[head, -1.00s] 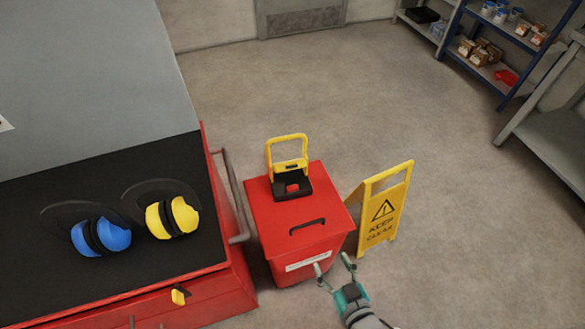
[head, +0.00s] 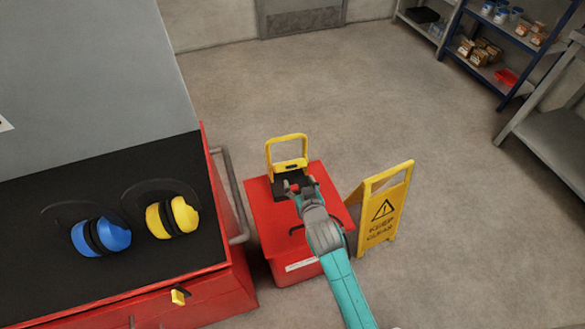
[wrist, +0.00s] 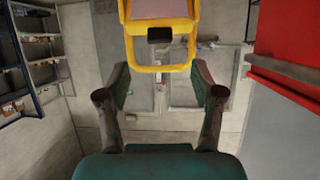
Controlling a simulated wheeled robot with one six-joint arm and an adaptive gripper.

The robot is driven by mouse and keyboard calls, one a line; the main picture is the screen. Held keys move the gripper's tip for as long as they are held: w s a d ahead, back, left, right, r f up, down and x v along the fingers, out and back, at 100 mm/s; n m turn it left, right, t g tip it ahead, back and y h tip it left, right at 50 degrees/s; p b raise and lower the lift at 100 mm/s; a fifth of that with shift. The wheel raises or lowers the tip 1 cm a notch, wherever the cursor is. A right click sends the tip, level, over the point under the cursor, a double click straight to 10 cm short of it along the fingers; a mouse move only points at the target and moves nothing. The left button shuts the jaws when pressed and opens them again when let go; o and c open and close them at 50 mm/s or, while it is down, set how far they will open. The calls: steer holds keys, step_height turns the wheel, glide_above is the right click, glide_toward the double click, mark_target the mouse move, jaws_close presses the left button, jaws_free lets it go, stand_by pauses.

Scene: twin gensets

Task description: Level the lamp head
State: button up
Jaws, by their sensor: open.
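The lamp, as I take it, is a yellow frame (head: 287,138) rising from a black base (head: 281,189) on top of a red bin (head: 258,210). I cannot tell how far the lamp head is tilted. My gripper (head: 298,186) is over the bin lid, in front of the yellow frame, and hides part of the base. In the wrist view the yellow frame (wrist: 160,68) and a pale panel inside it (wrist: 160,8) show at the top, in line with the gap between the spread fingers (wrist: 161,80). The gripper is open and holds nothing; contact with the frame is not visible.
A yellow caution sign (head: 383,208) stands close right of the bin. A red cabinet (head: 225,285) with a side rail is at left, with blue (head: 100,236) and yellow (head: 172,217) ear defenders on top. Shelves (head: 490,55) stand far right. Floor behind is clear.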

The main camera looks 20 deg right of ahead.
mark_target(292, 168)
steer(key=x, duration=0.9)
steer(key=shift+w+f, duration=0.15)
steer(key=shift+w, duration=0.2)
jaws_close()
